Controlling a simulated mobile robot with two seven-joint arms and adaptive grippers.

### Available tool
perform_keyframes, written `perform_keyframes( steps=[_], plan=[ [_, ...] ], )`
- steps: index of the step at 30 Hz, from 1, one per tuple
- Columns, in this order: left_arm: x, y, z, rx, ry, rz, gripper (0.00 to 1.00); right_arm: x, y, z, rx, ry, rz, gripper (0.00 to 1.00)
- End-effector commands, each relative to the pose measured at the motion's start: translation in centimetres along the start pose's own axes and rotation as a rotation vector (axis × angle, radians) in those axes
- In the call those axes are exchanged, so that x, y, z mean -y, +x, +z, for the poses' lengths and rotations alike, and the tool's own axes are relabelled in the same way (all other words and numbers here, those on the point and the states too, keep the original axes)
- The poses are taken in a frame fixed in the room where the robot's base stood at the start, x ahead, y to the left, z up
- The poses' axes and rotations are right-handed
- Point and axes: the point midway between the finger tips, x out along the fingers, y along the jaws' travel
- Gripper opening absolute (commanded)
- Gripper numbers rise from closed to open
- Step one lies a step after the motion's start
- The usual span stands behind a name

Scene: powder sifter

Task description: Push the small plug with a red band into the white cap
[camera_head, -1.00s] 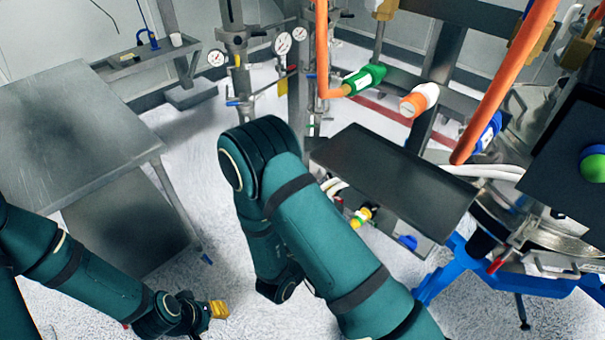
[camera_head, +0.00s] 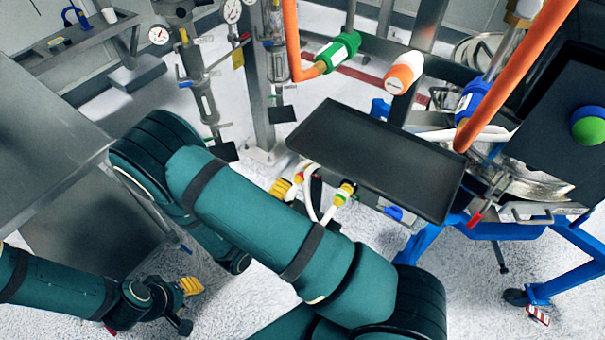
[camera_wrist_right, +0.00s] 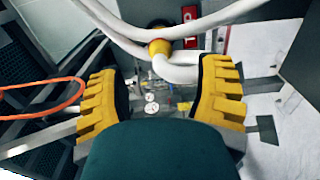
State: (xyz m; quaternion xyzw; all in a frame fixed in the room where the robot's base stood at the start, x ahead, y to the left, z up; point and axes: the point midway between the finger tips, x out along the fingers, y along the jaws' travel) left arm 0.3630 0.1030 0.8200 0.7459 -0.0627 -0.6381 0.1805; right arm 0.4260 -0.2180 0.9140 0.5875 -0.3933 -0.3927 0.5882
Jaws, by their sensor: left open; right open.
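My right gripper (camera_wrist_right: 160,88) is open in the right wrist view, its yellow fingers wide apart with nothing between them touching both. In the head view the yellow fingers of my right gripper (camera_head: 281,188) show beyond my forearm, beside white hoses (camera_head: 318,195) under the black tray. A white hose with a yellow fitting (camera_wrist_right: 158,47) crosses just beyond the fingers. My left gripper (camera_head: 188,287) is low at the left, open and away from the hoses. A white cap-like end with an orange band (camera_head: 404,72) sits behind the tray. I cannot make out a small red-banded plug for certain.
The black tray (camera_head: 375,160) overhangs the hoses. Orange pipes (camera_head: 515,75) and a blue frame (camera_head: 580,235) stand to the right. A grey metal table (camera_head: 40,135) stands left.

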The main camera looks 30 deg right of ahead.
Motion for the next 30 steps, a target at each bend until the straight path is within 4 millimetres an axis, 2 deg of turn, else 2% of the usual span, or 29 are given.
perform_keyframes(
  steps=[11, 18, 24, 30],
  plan=[
    [0.2, 0.5, 0.2, 0.004, 0.001, 0.001, 0.39, 0.1, 4.7, 0.1, 0.002, 0.000, -0.001, 0.67],
    [0.0, 0.1, 0.1, 0.001, 0.001, 0.000, 0.39, 0.0, 7.3, 0.0, 0.000, 0.000, -0.001, 0.67],
    [0.0, 0.0, 0.0, 0.000, 0.000, 0.000, 0.39, 0.0, 8.3, 0.0, 0.000, 0.000, -0.001, 0.67],
    [0.0, 0.0, 0.0, 0.000, 0.000, 0.000, 0.39, 0.0, 8.5, 0.0, -0.001, 0.000, -0.001, 0.67]
  ],
)
